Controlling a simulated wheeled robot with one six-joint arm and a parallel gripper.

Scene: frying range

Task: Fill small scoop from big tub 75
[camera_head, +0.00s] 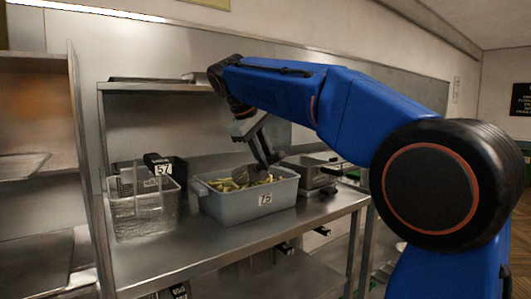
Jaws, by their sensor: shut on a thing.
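The big tub (228,207) is grey, carries the label 75 and stands on the steel counter. It holds yellow-green pieces that look like fries (228,185). My gripper (262,160) hangs above the tub, pointing down. It is shut on a dark handle that leads to the small scoop (246,174). The scoop's grey head is down at the pieces inside the tub, left of the fingers. How much lies in the scoop cannot be told at this size.
A shelf (150,84) runs above and behind. The counter's front strip (240,242) is clear.

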